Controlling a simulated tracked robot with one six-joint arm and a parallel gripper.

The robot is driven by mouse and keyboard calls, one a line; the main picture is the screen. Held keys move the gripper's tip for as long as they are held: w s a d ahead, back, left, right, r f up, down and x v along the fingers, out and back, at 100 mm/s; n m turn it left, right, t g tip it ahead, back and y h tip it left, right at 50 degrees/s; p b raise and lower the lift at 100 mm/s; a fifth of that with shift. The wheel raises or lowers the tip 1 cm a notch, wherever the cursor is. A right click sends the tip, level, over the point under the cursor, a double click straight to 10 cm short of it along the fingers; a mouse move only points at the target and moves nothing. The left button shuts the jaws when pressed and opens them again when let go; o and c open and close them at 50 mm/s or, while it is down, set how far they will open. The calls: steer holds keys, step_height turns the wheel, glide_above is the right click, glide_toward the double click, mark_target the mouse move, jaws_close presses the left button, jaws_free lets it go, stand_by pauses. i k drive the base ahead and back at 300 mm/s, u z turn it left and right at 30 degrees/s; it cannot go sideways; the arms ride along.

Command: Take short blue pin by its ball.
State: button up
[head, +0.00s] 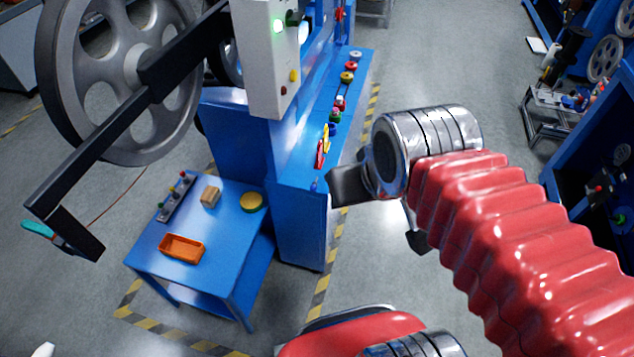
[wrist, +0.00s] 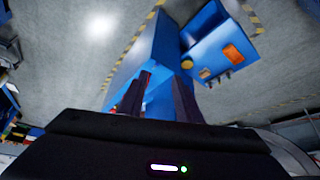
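A small blue upright piece (head: 314,184), which looks like the short blue pin, stands at the near end of the long blue bench. It is small, and its ball is hard to make out. My gripper (head: 376,216) is to its right in the head view, with a dark finger close to it in the picture; I cannot tell the exact gap. In the wrist view my gripper (wrist: 163,92) shows two dark fingers spread apart with nothing visible between them but the blue bench behind. The pin is not clearly seen there.
The long blue bench (head: 299,215) carries several coloured parts in a row. A small blue table (head: 222,240) holds an orange tray (head: 182,248), a pin rack (head: 176,200), a wooden block (head: 210,196) and a yellow-green round piece (head: 252,201). A large grey wheel (head: 118,80) stands at left.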

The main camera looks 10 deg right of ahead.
mark_target(313, 188)
steer(key=u, duration=0.05)
steer(key=k, duration=0.5)
steer(key=z, duration=0.45)
steer(key=i, duration=1)
steer(key=u, duration=1.1)
